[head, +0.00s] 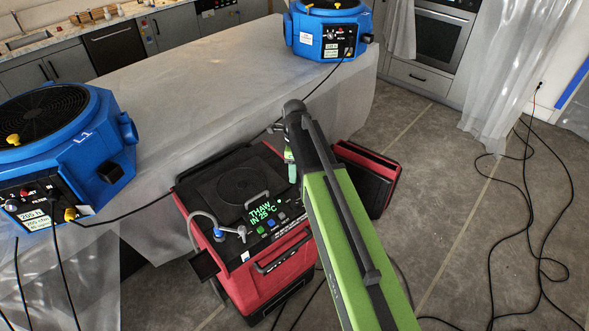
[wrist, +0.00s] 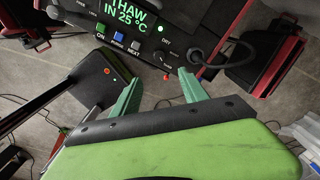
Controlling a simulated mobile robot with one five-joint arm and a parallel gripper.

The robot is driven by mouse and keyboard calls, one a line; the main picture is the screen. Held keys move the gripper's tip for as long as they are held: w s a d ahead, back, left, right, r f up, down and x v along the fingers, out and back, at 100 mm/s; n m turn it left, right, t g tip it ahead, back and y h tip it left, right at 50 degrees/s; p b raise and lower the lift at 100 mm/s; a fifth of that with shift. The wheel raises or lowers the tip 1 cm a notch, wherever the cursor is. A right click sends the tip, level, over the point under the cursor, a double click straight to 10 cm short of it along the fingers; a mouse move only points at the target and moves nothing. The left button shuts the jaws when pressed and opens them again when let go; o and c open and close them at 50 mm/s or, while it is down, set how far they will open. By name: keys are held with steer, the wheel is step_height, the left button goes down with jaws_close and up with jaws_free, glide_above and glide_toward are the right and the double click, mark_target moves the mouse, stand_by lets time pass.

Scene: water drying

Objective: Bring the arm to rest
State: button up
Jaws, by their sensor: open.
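My green arm (head: 345,240) reaches up and forward over the floor, in front of a red and black machine (head: 265,268). In the head view my gripper (head: 291,165) shows only as a bit of teal finger beside the machine's top, partly hidden by the arm. In the wrist view my gripper (wrist: 161,76) has its two teal fingers spread apart, with nothing between them. The machine's black panel (wrist: 160,35) lies beyond the fingertips, with a lit display reading "THAW IN 25 °C" and several buttons. I cannot tell the exact gap to it.
A covered counter (head: 210,85) runs behind the machine, with a blue air mover (head: 65,140) at left and another (head: 328,30) at the far end. A red and black case (head: 366,178) stands right of the machine. Black cables (head: 535,220) lie across the floor at right.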

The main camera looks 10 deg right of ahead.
steer(key=s+f+n+b, duration=0.5)
steer(key=s+n, duration=0.2)
steer(key=n, duration=0.4)
steer(key=s+d+f+n+b, duration=0.1)
steer(key=s+f+n+b, duration=0.4)
steer(key=s+n, duration=0.3)
steer(key=n, duration=0.3)
steer(key=shift+s, duration=0.1)
stand_by(0.4)
